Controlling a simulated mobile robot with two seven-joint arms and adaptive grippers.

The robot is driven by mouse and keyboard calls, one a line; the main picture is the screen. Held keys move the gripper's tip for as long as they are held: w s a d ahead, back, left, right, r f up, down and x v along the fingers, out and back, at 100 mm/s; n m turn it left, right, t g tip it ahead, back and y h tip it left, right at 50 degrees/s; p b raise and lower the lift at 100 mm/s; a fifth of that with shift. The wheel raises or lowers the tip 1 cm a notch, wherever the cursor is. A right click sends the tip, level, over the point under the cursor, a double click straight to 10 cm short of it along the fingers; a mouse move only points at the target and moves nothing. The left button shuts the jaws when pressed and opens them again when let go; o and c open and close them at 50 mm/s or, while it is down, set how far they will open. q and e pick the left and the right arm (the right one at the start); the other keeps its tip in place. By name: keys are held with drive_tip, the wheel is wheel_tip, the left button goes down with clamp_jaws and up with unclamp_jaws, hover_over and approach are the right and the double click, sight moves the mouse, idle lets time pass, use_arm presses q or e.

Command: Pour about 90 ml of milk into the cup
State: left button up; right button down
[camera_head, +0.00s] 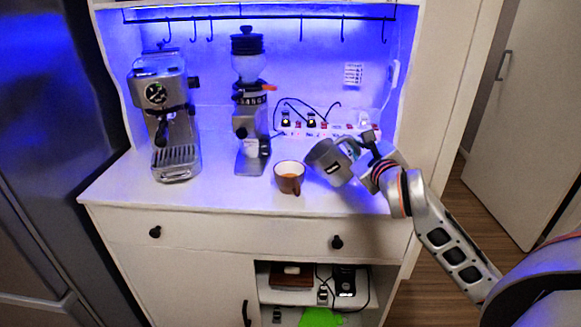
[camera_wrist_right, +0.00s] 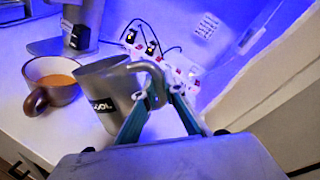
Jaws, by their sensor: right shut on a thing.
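A brown cup (camera_head: 289,178) with a pale inside stands upright on the white counter, with an orange-brown liquid in it. It also shows in the right wrist view (camera_wrist_right: 52,82), its handle toward the front. A grey metal milk jug (camera_head: 329,162) is just right of the cup, tilted toward it. My right gripper (camera_head: 366,150) is shut on the jug's handle. In the right wrist view the jug (camera_wrist_right: 105,92) sits between me and the cup, and my fingers (camera_wrist_right: 152,92) close on its handle. The milk inside the jug is hidden. My left gripper is not in view.
An espresso machine (camera_head: 163,115) and a grinder (camera_head: 249,110) stand on the counter to the left. A power strip (camera_head: 325,131) with plugs and cables lies along the back wall. The counter's front (camera_head: 225,200) is clear. Hooks hang above.

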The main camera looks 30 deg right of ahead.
drive_tip(key=shift+w+a+r, duration=0.1)
drive_tip(key=shift+w+a, duration=0.05)
drive_tip(key=shift+w, duration=0.1)
drive_tip(key=shift+s+r, duration=0.1)
drive_tip(key=shift+s, duration=0.05)
drive_tip(key=shift+w+a+p, duration=0.1)
drive_tip(key=shift+w+p, duration=0.1)
drive_tip(key=shift+p, duration=0.1)
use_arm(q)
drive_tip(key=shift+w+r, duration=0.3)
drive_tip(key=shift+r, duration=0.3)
use_arm(e)
drive_tip(key=shift+s+r+n, duration=0.1)
drive_tip(key=shift+n, duration=0.2)
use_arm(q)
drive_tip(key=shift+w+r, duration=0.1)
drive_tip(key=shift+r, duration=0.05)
use_arm(e)
drive_tip(key=shift+a, duration=0.1)
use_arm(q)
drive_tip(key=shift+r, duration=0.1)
use_arm(e)
drive_tip(key=shift+r, duration=0.1)
use_arm(q)
drive_tip(key=shift+p, duration=0.3)
use_arm(e)
drive_tip(key=shift+a, duration=0.1)
